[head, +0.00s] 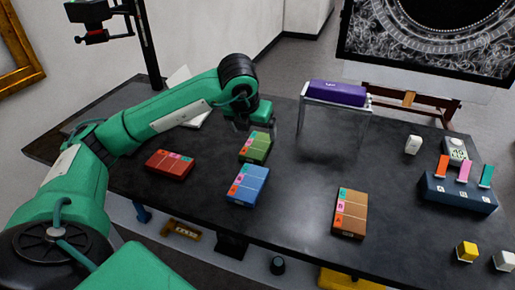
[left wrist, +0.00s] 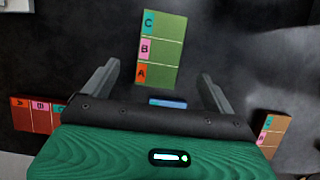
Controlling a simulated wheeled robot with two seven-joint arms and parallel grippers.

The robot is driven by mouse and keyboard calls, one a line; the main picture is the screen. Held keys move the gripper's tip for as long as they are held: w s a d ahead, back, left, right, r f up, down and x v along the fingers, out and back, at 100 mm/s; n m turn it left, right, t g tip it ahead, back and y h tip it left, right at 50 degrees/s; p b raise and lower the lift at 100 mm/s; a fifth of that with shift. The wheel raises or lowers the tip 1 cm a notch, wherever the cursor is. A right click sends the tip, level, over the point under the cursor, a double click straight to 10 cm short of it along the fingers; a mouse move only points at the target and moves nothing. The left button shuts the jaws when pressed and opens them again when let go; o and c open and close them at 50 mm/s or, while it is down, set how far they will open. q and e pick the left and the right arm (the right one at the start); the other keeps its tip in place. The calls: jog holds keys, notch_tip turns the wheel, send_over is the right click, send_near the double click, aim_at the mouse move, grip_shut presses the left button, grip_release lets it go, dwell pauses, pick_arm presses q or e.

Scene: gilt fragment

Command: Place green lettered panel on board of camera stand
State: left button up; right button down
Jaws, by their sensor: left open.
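The green lettered panel (head: 256,148) lies flat on the dark table, behind the blue panel. In the left wrist view the green panel (left wrist: 163,52) shows the letters C, B and A on coloured tabs along its left edge. My left gripper (head: 254,122) is open and empty, close above and behind the green panel in the head view. In the left wrist view its two fingers stand wide apart, with the panel between and beyond them. The camera stand (head: 148,45) is at the back left; my arm partly hides its foot and board. My right gripper is out of view.
A red panel (head: 170,164), a blue panel (head: 248,186) and a brown panel (head: 350,213) lie nearby. A purple case (head: 333,93) rests on a metal-legged stand. A dark blue holder (head: 457,192) with coloured tabs is at right. The table's middle (head: 310,165) is clear.

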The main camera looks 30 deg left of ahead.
aim_at(257, 144)
pick_arm(q)
jog(key=x, duration=0.7)
jog(key=shift+w+f, duration=0.15)
jog(key=c, duration=1.2)
